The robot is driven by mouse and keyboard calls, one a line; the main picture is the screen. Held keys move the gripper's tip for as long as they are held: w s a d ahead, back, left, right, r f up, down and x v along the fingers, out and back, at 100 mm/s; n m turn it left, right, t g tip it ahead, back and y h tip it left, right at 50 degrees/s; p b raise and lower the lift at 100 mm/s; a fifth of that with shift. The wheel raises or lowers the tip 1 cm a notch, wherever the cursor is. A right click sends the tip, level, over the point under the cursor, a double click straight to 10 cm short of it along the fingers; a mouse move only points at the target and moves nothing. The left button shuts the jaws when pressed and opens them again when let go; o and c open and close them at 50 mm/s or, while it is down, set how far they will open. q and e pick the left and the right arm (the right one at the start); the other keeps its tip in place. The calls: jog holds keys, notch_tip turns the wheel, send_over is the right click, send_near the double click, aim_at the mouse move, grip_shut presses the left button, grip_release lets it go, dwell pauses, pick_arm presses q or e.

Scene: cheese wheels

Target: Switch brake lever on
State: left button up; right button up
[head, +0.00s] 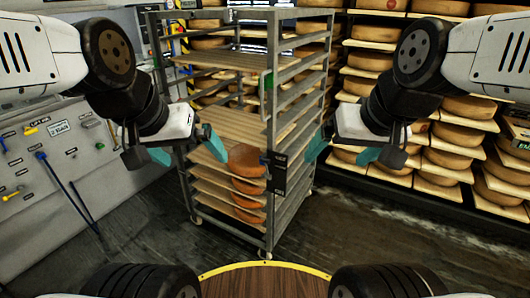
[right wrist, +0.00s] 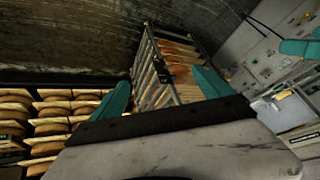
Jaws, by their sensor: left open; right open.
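A grey metal rack trolley (head: 285,115) with wooden shelves stands ahead of me on small casters. I cannot make out the brake lever for sure; a caster (head: 265,254) shows at the near corner, too small to tell a lever on it. My left gripper (head: 187,150) is open and empty in front of the trolley's left side. My right gripper (head: 355,152) is open and empty to the right of its near post. In the right wrist view the trolley (right wrist: 170,70) lies beyond and between the two teal fingers (right wrist: 165,92), apart from them.
Several cheese wheels (head: 248,200) sit on the trolley's lower shelves. A tall shelf of cheese wheels (head: 450,135) fills the right and back. A wall with hanging tools (head: 55,160) is at left. Dark floor (head: 340,240) around the trolley's base is free.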

jog(key=shift+w+r, duration=0.1)
jog(key=shift+w, duration=0.2)
jog(key=c, duration=0.3)
jog(key=w, duration=0.3)
jog(key=w+m, duration=0.1)
jog(key=w, duration=0.3)
jog(key=w+m+g+h, duration=0.1)
jog(key=w, duration=0.3)
jog(key=shift+w+r, duration=0.2)
jog(key=shift+r, duration=0.15)
grip_shut()
jog(key=w+a+f+m+h, duration=0.1)
jog(key=w+a+f, duration=0.1)
jog(key=w, duration=0.5)
jog(key=w+a+f+m+h, duration=0.1)
jog(key=w+f, duration=0.2)
jog(key=w, duration=0.4)
jog(key=w+a+f+m+h, duration=0.1)
jog(key=w+a+f, duration=0.5)
jog(key=w+f, duration=0.2)
jog(key=w+a+f+m+h, duration=0.1)
jog(key=w+a+f, duration=0.5)
jog(key=w+f, duration=0.3)
jog(key=shift+w+a+f+m, duration=0.15)
jog(key=shift+w+f+m, duration=0.15)
jog(key=shift+f, duration=0.65)
